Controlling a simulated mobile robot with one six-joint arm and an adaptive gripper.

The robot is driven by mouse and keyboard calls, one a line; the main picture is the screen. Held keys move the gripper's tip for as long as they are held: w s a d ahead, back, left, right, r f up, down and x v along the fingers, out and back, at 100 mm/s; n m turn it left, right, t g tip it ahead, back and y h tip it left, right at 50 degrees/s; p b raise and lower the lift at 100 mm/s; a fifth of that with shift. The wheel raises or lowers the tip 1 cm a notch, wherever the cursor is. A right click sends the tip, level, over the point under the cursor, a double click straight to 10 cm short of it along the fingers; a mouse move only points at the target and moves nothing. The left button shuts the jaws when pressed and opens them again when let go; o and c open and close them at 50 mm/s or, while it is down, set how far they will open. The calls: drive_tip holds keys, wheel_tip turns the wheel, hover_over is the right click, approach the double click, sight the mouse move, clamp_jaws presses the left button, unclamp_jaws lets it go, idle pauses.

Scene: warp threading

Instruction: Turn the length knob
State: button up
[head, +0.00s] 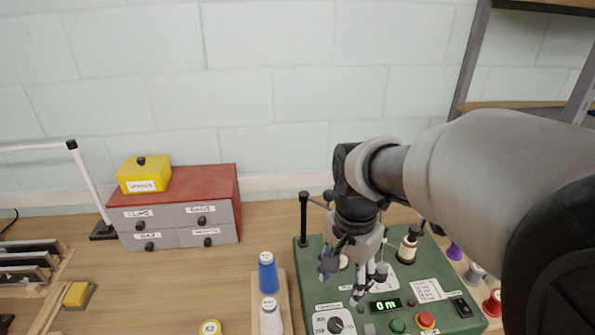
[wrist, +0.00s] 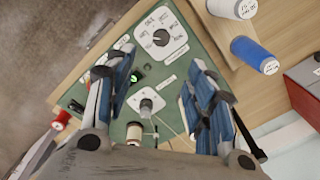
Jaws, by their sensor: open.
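The green machine panel (head: 437,283) carries a dark round knob (head: 335,325) on a white numbered plate at its front left. I take this as the length knob, though its label is too small to read. In the wrist view the knob (wrist: 160,38) shows at the top, beyond the fingertips. A second, grey knob (wrist: 146,105) on a white plate lies between the fingers in that view. My gripper (head: 341,284) hangs above the panel, fingers apart and empty. It also shows in the wrist view (wrist: 160,70), and appears apart from the length knob.
A lit display (head: 385,305), green button (head: 397,325) and red button (head: 426,320) are on the panel. A cream spool (head: 408,245) stands behind. Blue (head: 267,272) and white (head: 271,316) cones stand left. A drawer box (head: 180,222) is further left.

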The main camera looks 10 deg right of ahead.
sight(335, 323)
drive_tip(key=shift+m, duration=0.4)
drive_tip(key=f+b, duration=0.2)
drive_tip(key=f, duration=0.4)
drive_tip(key=f+b, duration=0.2)
drive_tip(key=f, duration=0.4)
drive_tip(key=w+f+b, duration=0.1)
drive_tip(key=f+b, duration=0.1)
drive_tip(key=f, duration=0.4)
drive_tip(key=shift+w+d+f, duration=0.1)
drive_tip(key=shift+f, duration=0.05)
drive_tip(key=c, duration=1.1)
